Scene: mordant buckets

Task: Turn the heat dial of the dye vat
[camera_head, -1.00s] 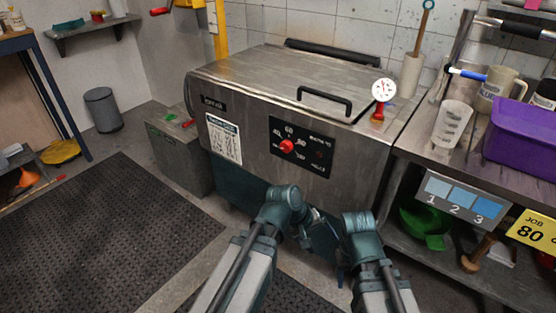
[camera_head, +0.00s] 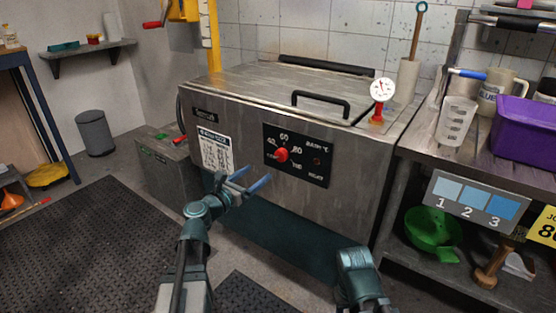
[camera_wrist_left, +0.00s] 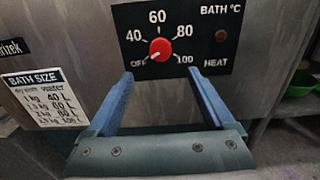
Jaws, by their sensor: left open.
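The dye vat (camera_head: 230,125) is a large steel box with a lid and handle. On its front is a black panel (camera_head: 315,170) with the red heat dial (camera_head: 281,155). In the left wrist view the dial (camera_wrist_left: 160,49) shows a white pointer toward the lower left, near OFF. My left gripper (camera_head: 251,183) is open and empty, in front of the vat and a little left of and below the dial. In the wrist view its blue fingers (camera_wrist_left: 165,95) are spread below the dial, apart from it. My right arm shows at the bottom, but its gripper is not visible.
A steel bench (camera_head: 418,148) at right holds a measuring jug (camera_head: 455,121) and a purple bin (camera_head: 525,130). A gauge (camera_head: 382,90) stands on the vat's right edge. A grey box (camera_head: 170,175) is left of the vat.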

